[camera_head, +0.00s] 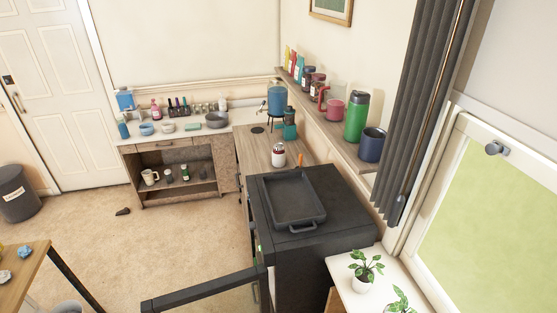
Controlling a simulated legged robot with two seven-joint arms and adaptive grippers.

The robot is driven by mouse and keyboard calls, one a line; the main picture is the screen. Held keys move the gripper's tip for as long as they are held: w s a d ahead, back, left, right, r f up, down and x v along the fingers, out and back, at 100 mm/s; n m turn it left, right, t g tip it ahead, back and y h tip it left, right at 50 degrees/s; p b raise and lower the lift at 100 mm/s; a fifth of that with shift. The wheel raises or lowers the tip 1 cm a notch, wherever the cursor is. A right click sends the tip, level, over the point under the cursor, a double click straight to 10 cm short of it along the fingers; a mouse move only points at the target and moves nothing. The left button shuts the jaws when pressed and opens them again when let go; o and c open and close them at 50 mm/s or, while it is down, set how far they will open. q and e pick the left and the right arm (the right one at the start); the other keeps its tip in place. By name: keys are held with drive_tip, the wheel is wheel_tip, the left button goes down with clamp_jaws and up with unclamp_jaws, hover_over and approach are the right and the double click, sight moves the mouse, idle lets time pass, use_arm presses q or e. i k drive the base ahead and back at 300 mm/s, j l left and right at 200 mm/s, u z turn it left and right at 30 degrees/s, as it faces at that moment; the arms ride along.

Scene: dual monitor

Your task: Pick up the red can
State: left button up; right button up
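No plain red can stands out clearly. A small red and white container (278,155) stands upright on the wooden counter (252,150), behind a black tray; at this size I cannot tell whether it is a can or a jar. Reddish items also stand on the wall shelf, among them a pink mug (335,108) and a red-handled item (322,97). Neither of my grippers is in view.
The black tray (293,198) lies on a black cabinet (335,200). The wall shelf (345,149) also holds a green tumbler (356,118) and a dark blue mug (371,146). Potted plants (362,280) stand at lower right. The carpet (180,250) at left is mostly clear.

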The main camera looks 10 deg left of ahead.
sight(278, 148)
drive_tip(key=j+z, duration=0.4)
drive_tip(key=j, duration=1.05)
drive_tip(key=i+j+z, duration=0.1)
drive_tip(key=j+z, duration=0.2)
drive_tip(key=j, duration=0.8)
drive_tip(key=j+z, duration=0.3)
drive_tip(key=j, duration=0.75)
drive_tip(key=i+j+z, duration=0.2)
drive_tip(key=i+j, duration=0.2)
drive_tip(key=j, duration=0.2)
drive_tip(key=i+j+z, duration=0.1)
drive_tip(key=j, duration=0.2)
drive_tip(key=i+j+z, duration=0.1)
drive_tip(key=j, duration=0.25)
drive_tip(key=i+j+z, duration=0.1)
drive_tip(key=i+j, duration=0.15)
drive_tip(key=i+j+z, duration=0.1)
drive_tip(key=j, duration=0.35)
drive_tip(key=i, duration=0.05)
